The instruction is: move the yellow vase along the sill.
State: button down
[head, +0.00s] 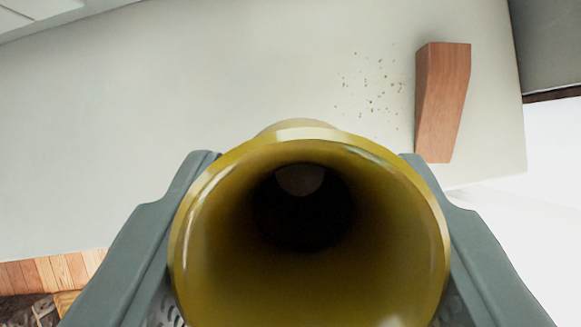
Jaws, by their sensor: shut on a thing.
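The yellow vase (310,290) fills the lower middle of the head view, with its wide round mouth facing the camera. Its inside is dark, with a small pale patch at the far end. My gripper (310,160) is shut on the vase, one grey finger on its left side and one on its right. The pale sill (220,90) spreads out beyond the vase. Whether the vase touches the sill cannot be told, as its base is hidden behind its rim.
A reddish-brown wooden block (442,100) lies on the sill at the right, near its right edge. Small brown crumbs (372,90) are scattered left of the block. The sill's left and upper middle are clear. Wooden planks (50,270) show at the lower left.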

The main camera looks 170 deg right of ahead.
jog(key=shift+f, duration=2.75)
jog(key=c, duration=0.7)
grip_release()
jog(key=shift+v, duration=3.85)
